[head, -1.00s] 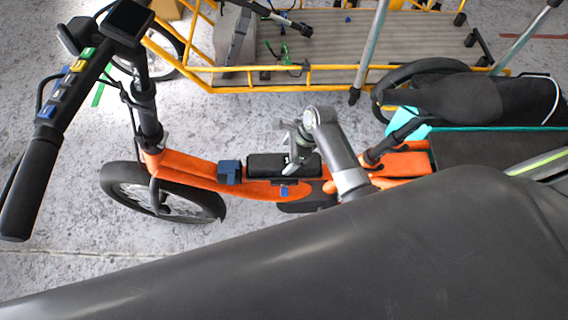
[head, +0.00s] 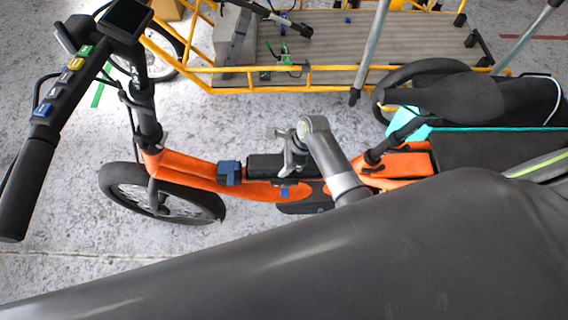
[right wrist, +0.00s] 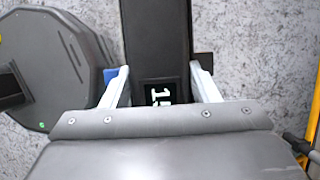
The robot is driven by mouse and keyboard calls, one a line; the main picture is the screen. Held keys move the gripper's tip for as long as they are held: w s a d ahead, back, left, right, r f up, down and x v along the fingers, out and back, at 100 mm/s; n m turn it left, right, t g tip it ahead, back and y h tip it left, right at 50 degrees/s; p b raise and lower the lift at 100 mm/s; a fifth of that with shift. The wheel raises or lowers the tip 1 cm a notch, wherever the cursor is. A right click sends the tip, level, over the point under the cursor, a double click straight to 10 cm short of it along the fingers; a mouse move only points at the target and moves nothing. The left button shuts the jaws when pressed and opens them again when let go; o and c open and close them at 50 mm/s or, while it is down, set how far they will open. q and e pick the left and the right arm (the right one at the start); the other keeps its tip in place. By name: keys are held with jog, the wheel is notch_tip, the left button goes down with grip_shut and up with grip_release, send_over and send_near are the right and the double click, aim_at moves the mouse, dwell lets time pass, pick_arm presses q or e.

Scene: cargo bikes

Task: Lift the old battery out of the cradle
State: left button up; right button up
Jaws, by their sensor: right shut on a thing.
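The old battery is a long black block (head: 262,163) lying along the orange bike frame (head: 190,170), and it looks seated there. The gripper and arm hide part of the battery. The cradle under it can hardly be made out. My left gripper is not in view.
A blue block (head: 229,173) sits at the battery's front end, and a small blue piece (head: 285,194) is on the frame below. Handlebars (head: 60,120) rise at the left. A yellow cargo bike (head: 300,70) stands behind. Bare floor (head: 215,115) lies between the bikes.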

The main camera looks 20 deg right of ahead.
grip_shut()
jog(key=shift+r, duration=0.15)
jog(key=shift+w+r, duration=0.1)
